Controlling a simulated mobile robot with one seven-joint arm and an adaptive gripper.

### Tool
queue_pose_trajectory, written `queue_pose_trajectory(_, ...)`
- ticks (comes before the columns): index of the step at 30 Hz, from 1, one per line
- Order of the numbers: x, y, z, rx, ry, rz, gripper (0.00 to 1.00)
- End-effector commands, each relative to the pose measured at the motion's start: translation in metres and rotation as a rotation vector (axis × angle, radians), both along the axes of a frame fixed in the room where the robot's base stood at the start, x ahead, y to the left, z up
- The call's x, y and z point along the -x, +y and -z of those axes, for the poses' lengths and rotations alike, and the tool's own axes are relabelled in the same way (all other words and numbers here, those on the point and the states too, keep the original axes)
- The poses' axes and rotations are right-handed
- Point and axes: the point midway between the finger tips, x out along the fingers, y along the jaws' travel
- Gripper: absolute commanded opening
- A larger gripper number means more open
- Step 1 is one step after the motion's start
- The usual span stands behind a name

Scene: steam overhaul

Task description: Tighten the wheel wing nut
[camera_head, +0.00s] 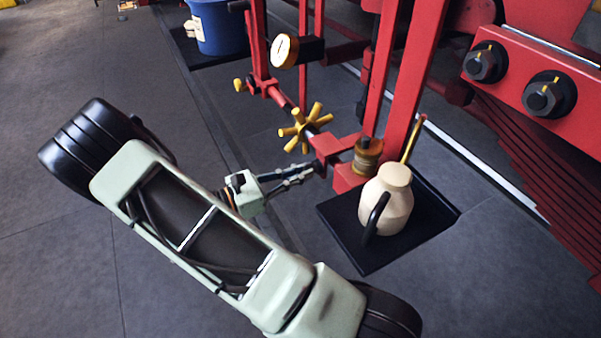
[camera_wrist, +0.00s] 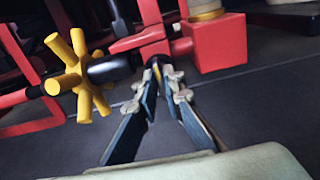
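A yellow wheel with several stubby spokes (camera_head: 303,127), the only wheel-shaped nut I can make out, sits on the red pipework. It also shows at the left in the wrist view (camera_wrist: 76,75). My gripper (camera_head: 312,171) reaches in from the left, below the wheel and apart from it. Its two fingers (camera_wrist: 158,72) point at a small dark end piece on the red bracket, beside the wheel's dark hub. The fingers draw close together at their tips. Whether they touch or hold the dark piece is not clear.
A cream jug (camera_head: 387,200) stands on a black tray (camera_head: 440,211) just right of my gripper. A gauge (camera_head: 285,51) and red posts rise behind the wheel. A blue bucket (camera_head: 219,27) stands at the back. The grey floor at the left is clear.

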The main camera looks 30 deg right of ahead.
Motion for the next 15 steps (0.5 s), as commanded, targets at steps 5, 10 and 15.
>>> queue_pose_trajectory(5, 0.0007, -0.0021, -0.0016, 0.005, 0.000, 0.004, 0.23)
queue_pose_trajectory(10, 0.0010, -0.0019, -0.0013, 0.004, 0.001, 0.004, 0.23)
queue_pose_trajectory(15, 0.0007, 0.0046, -0.0010, 0.004, 0.001, 0.003, 0.23)
